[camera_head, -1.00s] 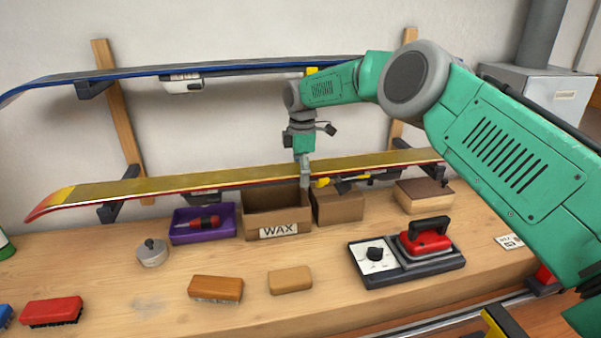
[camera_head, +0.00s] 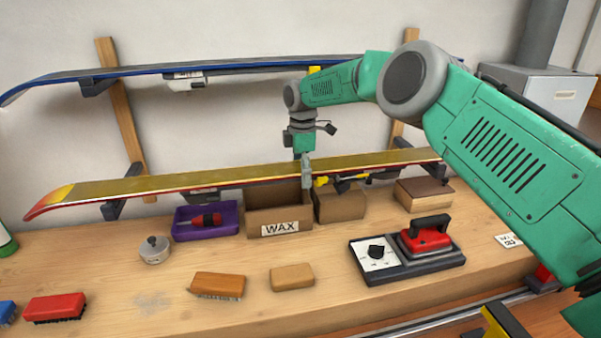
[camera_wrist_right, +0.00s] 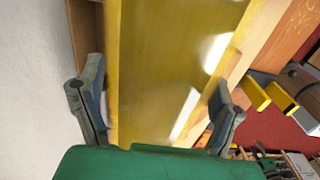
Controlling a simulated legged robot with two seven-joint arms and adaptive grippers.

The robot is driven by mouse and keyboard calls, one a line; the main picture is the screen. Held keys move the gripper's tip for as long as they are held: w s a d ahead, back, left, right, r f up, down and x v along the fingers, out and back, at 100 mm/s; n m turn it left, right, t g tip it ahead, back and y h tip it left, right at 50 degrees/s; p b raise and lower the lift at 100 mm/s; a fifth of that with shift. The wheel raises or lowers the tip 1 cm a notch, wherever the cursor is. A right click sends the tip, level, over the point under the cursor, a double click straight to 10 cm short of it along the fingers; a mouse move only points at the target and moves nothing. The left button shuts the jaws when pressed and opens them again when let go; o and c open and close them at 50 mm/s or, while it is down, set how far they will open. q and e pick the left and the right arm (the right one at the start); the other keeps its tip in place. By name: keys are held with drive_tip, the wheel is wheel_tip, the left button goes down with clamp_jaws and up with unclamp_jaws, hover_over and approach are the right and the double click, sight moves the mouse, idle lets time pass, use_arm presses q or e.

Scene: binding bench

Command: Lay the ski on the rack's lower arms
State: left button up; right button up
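The ski with a yellow-gold face and red edge (camera_head: 220,178) lies lengthwise along the rack's lower arms, of which the left one (camera_head: 118,206) shows beneath it. Whether its full weight rests on them cannot be told. My right gripper (camera_head: 305,170) comes down from above at the ski's middle, one finger in front of its near edge. In the right wrist view the fingers straddle the ski (camera_wrist_right: 165,75), with a small gap at each side, so the gripper looks open. My left gripper is not in view.
A blue-edged ski (camera_head: 150,70) lies on the upper arms. Below are a WAX box (camera_head: 280,229), a purple tray (camera_head: 225,228), a waxing iron (camera_head: 428,232) on its base, brushes and a cork block (camera_head: 292,276).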

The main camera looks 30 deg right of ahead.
drive_tip(key=shift+s+a+f, duration=0.1)
drive_tip(key=shift+a+f, duration=0.05)
wheel_tip(320, 180, up, 12)
drive_tip(key=shift+d, duration=0.2)
